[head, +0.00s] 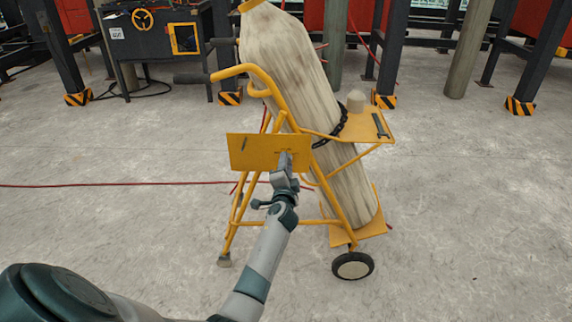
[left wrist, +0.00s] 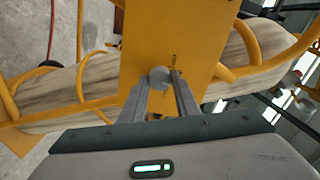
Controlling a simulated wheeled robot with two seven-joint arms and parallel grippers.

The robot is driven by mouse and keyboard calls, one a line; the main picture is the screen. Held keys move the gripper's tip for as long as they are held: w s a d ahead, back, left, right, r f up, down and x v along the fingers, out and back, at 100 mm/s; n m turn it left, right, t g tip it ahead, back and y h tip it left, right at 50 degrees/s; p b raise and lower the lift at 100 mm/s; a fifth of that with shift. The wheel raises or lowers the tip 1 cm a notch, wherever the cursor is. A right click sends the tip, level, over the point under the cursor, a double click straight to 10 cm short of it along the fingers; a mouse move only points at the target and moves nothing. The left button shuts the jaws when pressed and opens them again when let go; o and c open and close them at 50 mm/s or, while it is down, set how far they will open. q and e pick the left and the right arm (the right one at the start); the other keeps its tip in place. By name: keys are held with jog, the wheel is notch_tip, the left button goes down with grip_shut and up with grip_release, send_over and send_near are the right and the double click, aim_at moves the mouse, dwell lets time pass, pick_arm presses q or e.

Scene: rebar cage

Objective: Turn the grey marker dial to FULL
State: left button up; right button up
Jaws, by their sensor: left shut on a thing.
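The grey marker dial (left wrist: 159,77) is a small round knob on a yellow plate (head: 245,152) on the trolley. In the left wrist view it sits between the two fingers, in front of the yellow plate (left wrist: 185,35). My left gripper (head: 284,164) reaches the right part of the plate. In the left wrist view my left gripper (left wrist: 160,90) is shut on the dial. The marks on the plate are too small to read, so I cannot tell where the dial points. My right gripper is not in view.
A yellow trolley (head: 262,75) carries a tall pale cylinder (head: 300,65) held by a black chain (head: 335,130). A small yellow shelf (head: 368,128) with a wrench (head: 380,124) is on the right. A red cable (head: 120,185) lies on the floor. Open floor surrounds the trolley.

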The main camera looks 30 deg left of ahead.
pick_arm(q)
jog(key=shift+m+p, duration=1.4)
jog(key=shift+m, duration=3.8)
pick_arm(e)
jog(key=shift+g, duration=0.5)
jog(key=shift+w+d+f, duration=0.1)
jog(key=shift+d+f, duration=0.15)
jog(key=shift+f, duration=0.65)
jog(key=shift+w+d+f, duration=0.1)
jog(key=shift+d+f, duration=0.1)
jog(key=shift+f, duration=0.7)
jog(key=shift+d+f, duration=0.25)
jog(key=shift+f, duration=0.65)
pick_arm(q)
jog(key=o, duration=1)
jog(key=shift+o, duration=0.2)
jog(key=shift+d, duration=0.1)
